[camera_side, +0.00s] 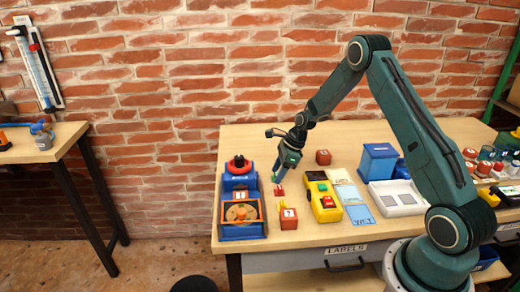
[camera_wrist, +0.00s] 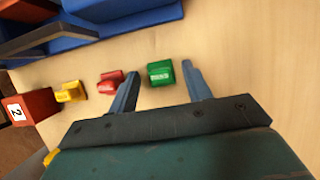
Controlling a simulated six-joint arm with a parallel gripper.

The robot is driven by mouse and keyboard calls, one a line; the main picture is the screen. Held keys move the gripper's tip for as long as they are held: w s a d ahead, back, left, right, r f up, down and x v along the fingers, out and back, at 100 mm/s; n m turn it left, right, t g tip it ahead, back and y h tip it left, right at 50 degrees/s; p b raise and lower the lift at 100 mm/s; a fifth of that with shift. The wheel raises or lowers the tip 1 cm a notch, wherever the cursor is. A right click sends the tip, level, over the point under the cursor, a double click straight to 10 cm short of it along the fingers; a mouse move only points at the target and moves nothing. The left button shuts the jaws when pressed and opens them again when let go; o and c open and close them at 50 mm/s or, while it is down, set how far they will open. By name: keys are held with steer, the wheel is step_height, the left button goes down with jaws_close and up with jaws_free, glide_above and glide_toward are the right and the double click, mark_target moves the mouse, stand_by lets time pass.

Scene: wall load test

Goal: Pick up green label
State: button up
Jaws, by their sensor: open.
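A small green label block (camera_wrist: 160,73) with a pale marking lies on the wooden table in the wrist view. My gripper (camera_wrist: 158,78) is open, with one blue-grey finger on each side of the green label and a gap on both sides. In the side view my gripper (camera_side: 280,178) points down over the table's left half, close above the surface. The green label cannot be made out in the side view. A red label (camera_wrist: 110,81) lies just left of the left finger, and a yellow label (camera_wrist: 70,91) lies beyond it.
A blue tray unit (camera_side: 241,230) stands at the table's left edge. A red numbered block (camera_side: 288,218), a yellow device (camera_side: 322,196) and blue cards (camera_side: 352,194) are nearby. A blue box (camera_side: 377,161) stands further right. Bare wood lies behind my gripper.

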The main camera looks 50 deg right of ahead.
stand_by(0.3)
steer(key=c, duration=1.1)
steer(key=shift+o, duration=0.2)
steer(key=shift+r, duration=0.1)
step_height(320, 180, up, 20)
stand_by(0.4)
